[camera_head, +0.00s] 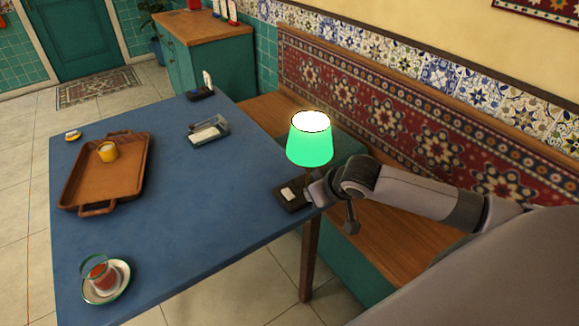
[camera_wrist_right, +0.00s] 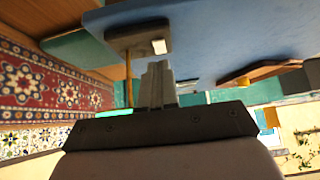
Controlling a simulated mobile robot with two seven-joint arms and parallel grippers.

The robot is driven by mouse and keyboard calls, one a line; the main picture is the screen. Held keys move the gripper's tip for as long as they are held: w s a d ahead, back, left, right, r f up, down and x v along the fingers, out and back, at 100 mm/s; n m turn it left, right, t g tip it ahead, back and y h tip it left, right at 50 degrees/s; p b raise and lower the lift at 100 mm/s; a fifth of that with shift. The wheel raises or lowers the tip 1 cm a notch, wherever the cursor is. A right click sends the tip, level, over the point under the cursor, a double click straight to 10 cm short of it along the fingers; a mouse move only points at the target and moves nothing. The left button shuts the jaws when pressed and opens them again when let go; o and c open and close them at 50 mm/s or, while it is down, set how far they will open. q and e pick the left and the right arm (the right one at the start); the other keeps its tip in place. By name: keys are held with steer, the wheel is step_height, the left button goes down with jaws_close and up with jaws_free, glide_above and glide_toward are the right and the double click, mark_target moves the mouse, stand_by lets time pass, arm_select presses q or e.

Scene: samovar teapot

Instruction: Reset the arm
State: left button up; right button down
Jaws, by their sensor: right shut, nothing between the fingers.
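My right arm comes in from the right in the head view. Its gripper (camera_head: 316,191) is at the right edge of the blue table (camera_head: 205,240), close beside a lamp. In the right wrist view the fingers (camera_wrist_right: 157,82) are together, with nothing between them. The lamp has a bright green shade (camera_head: 309,145) and a dark base with a pale square switch (camera_head: 288,193). The base (camera_wrist_right: 122,39) shows just beyond my fingertips in the wrist view; I cannot tell whether they touch it. My left gripper is not in view.
A brown tray (camera_head: 84,193) holding a yellow cup (camera_head: 107,152) is on the table's left. A tea glass on a saucer (camera_head: 120,284) is near its front left. A clear box (camera_head: 209,131) is farther back. A wooden bench (camera_head: 385,226) runs along the wall under my arm.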

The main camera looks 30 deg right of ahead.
steer(key=s+a+f+n+t+y, duration=0.1)
steer(key=s+a+f+n+y, duration=0.15)
steer(key=s+a+f, duration=0.6)
steer(key=s+a+f+m+t, duration=0.1)
steer(key=s+a+f, duration=0.1)
steer(key=s, duration=0.8)
steer(key=shift+s+a+f+t+h, duration=0.25)
steer(key=shift+s+f+t+h, duration=0.2)
steer(key=shift+f, duration=0.2)
